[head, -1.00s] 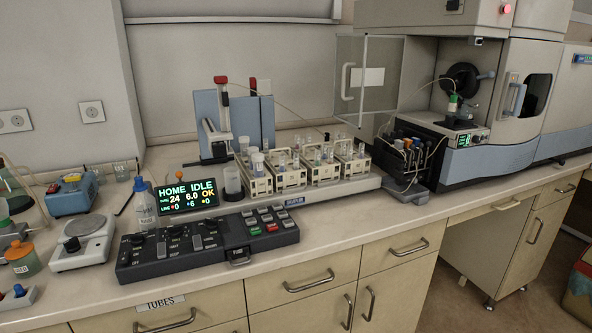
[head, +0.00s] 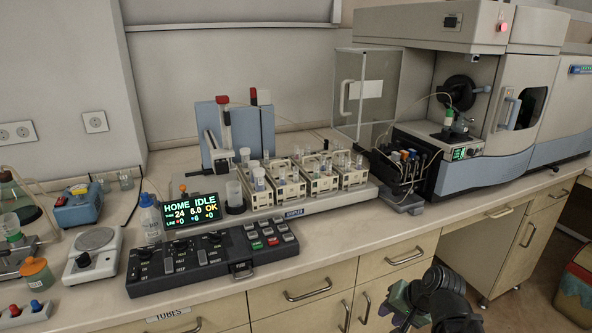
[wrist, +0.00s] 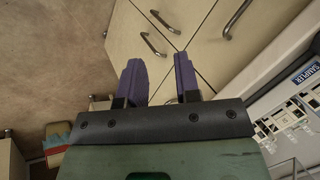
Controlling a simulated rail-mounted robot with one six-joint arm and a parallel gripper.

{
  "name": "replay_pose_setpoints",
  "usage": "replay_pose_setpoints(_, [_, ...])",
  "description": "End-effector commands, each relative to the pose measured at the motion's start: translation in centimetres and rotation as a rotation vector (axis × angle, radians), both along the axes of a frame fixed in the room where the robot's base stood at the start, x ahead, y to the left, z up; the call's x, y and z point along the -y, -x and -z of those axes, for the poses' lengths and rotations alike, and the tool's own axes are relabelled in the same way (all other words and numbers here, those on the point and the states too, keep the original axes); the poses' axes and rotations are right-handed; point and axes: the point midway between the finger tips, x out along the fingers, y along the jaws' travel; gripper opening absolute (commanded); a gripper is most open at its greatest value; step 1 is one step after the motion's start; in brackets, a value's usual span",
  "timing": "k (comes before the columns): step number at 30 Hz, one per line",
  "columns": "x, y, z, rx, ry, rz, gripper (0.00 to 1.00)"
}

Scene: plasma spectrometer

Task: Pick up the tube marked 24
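Several tubes, some clear and some with pale caps, stand in cream racks (head: 262,198) on the sampler tray (head: 300,212) in the head view. They are too small for me to read a 24 on any of them. The display (head: 190,209) reads HOME IDLE, 24, 6.0, OK. My gripper (wrist: 158,61) shows two purple fingers standing apart with nothing between them in the wrist view. In the head view my gripper (head: 396,302) is at the lower right, in front of the cabinets and well away from the racks; its fingers are partly cut off there.
A black control panel (head: 212,257) lies in front of the display. The sampler's blue tower (head: 238,135) rises behind the racks. Drawer handles (head: 308,288) stick out below the counter.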

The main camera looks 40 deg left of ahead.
Motion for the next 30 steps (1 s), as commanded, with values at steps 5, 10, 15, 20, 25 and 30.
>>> replay_pose_setpoints(5, [-24.9, -0.8, -12.1, -0.383, -0.609, 0.373, 0.3])
replay_pose_setpoints(10, [-33.3, -7.8, -19.1, -1.181, -1.11, 1.06, 0.3])
replay_pose_setpoints(15, [-31.9, -9.7, -19.6, -1.46, -1.213, 1.283, 0.3])
replay_pose_setpoints(20, [-32.3, -10.0, -19.6, -1.473, -1.209, 1.286, 0.3])
replay_pose_setpoints(25, [-35.1, -11.5, -19.6, -1.471, -1.207, 1.284, 0.3])
replay_pose_setpoints(30, [-36.9, -12.4, -19.6, -1.469, -1.207, 1.284, 0.3])
